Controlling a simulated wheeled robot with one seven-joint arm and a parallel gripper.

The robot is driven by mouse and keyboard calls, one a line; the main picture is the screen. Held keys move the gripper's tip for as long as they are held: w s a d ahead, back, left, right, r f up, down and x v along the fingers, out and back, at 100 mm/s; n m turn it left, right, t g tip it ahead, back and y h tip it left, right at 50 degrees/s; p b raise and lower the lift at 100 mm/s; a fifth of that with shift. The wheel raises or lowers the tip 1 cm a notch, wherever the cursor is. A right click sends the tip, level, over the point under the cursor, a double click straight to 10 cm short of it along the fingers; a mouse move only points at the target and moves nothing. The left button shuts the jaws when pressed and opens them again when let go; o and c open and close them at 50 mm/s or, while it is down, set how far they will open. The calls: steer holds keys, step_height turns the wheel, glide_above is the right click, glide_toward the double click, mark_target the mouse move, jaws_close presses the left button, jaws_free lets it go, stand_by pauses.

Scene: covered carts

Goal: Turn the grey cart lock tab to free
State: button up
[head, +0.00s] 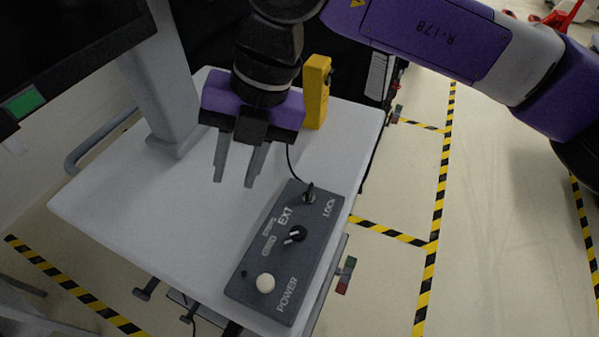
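The grey-white cart top (120,205) fills the middle of the head view. No part is plainly marked as its lock tab. A small green and red piece (346,275) sticks out beyond the cart's right edge, green above red. A similar small piece (397,113) shows farther back. A dark grey control box (250,265) lies on the top, with a switch (309,194) near "LOCK", a black knob (297,234) near "EXT" and a pale button (265,283) near "POWER". My gripper (233,181) is open and empty above the top, left of the box.
A yellow device (316,92) stands behind my gripper. A grey post (165,80) carries a dark screen (60,45) at the left. A cable runs to the box. Black covering (350,35) hangs behind. Floor with yellow-black tape (432,245) is open at the right.

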mark_target(310, 187)
steer(key=w+d+f+m+h, duration=0.1)
steer(key=d, duration=0.2)
steer(key=w+d+m+t+h, duration=0.1)
steer(key=w+d+m, duration=0.1)
steer(key=d, duration=0.2)
steer(key=w+d+f+m+h, duration=0.1)
steer(key=w+d+m, duration=0.1)
steer(key=d, duration=0.1)
steer(key=shift+w+d+f+t+h, duration=0.15)
steer(key=shift+w+f+t+h, duration=0.15)
steer(key=shift+h, duration=0.1)
steer(key=shift+f+p, duration=0.5)
steer(key=shift+f, duration=3.4)
jaws_close()
